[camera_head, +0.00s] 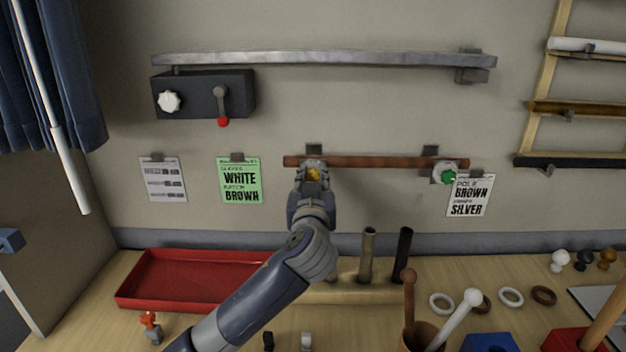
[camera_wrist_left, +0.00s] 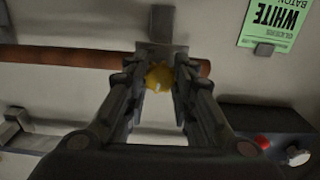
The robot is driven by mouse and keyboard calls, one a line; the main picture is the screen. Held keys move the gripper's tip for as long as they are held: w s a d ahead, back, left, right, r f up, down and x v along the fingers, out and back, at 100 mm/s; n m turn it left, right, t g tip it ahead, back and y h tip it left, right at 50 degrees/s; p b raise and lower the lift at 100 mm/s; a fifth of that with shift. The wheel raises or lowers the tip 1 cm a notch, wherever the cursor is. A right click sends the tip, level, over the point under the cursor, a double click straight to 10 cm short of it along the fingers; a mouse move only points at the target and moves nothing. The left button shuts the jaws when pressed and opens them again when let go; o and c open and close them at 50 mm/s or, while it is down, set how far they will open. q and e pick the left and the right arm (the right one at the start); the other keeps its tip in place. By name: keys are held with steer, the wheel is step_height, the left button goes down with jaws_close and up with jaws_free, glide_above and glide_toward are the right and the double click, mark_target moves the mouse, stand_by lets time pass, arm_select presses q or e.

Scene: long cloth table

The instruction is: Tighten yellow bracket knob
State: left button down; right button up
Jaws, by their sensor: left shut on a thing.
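The yellow knob (camera_head: 312,174) sits on the left bracket (camera_head: 314,151) of a brown rod on the wall. My left gripper (camera_head: 312,178) reaches up to it from below and is shut on the knob. In the left wrist view the yellow knob (camera_wrist_left: 159,77) shows between the two fingers (camera_wrist_left: 160,85), under the dark bracket (camera_wrist_left: 160,24). The brown rod (camera_head: 380,162) runs level through this bracket and a second one at the right, which has a green knob (camera_head: 448,177). My right gripper is not in view.
A grey rail (camera_head: 320,58) and a black box (camera_head: 203,94) with a red-tipped lever are on the wall above. Paper cards hang beside the rod. Below are a red tray (camera_head: 195,280), upright rods and several rings on the table.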

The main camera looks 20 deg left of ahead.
arm_select(q)
steer(key=m+p, duration=0.2)
steer(key=m, duration=0.2)
steer(key=shift+m, duration=0.4)
steer(key=m+p, duration=0.2)
steer(key=m, duration=0.1)
steer(key=shift+r+m, duration=0.1)
steer(key=shift+m, duration=0.2)
steer(key=m+p, duration=0.4)
steer(key=m, duration=0.1)
steer(key=shift+m+p, duration=1.3)
steer(key=shift+m, duration=0.9)
steer(key=c, duration=1.3)
jaws_free()
steer(key=shift+a, duration=0.1)
steer(key=shift+s, duration=0.1)
